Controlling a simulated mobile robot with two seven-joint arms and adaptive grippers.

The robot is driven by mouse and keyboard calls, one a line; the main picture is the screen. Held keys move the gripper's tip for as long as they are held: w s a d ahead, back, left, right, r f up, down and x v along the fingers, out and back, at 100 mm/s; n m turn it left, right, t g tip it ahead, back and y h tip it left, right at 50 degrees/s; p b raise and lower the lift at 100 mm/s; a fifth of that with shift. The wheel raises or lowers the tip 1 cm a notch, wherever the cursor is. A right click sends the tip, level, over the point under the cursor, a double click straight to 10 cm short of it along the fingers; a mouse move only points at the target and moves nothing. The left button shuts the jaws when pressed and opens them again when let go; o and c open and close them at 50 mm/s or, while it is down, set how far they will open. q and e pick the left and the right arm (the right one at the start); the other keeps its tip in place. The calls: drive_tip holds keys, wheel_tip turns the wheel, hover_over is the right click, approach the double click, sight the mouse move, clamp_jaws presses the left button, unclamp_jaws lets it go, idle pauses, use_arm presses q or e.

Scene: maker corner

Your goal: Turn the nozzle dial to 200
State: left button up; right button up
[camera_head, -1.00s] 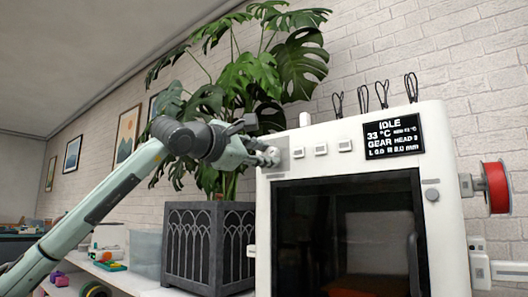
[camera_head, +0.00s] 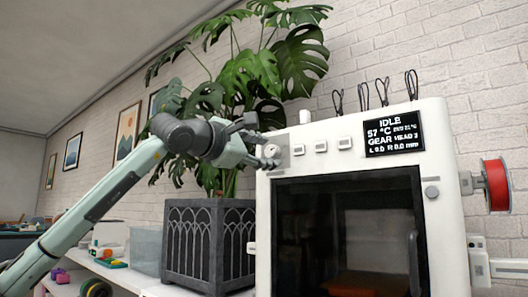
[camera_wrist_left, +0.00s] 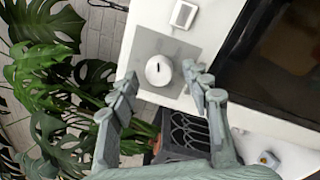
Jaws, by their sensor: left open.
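The nozzle dial is a round white knob with a short dark mark, on a grey plate on the white printer's (camera_head: 440,140) front. In the left wrist view the dial (camera_wrist_left: 159,72) sits between the two fingers of my open left gripper (camera_wrist_left: 160,80), with a gap on each side. In the head view my left gripper (camera_head: 261,150) is at the dial (camera_head: 272,152), at the printer's upper left corner, and partly covers the plate. The black display (camera_head: 394,134) reads IDLE and 57 °C; its smaller text is hard to read. My right gripper is not in view.
A large leafy plant in a dark grey planter (camera_head: 208,245) stands close at the left, behind my arm. A red filament spool (camera_head: 496,185) hangs on the printer's right side.

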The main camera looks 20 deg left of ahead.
use_arm(q)
drive_tip(key=v, duration=1.2)
drive_tip(key=shift+s, duration=0.1)
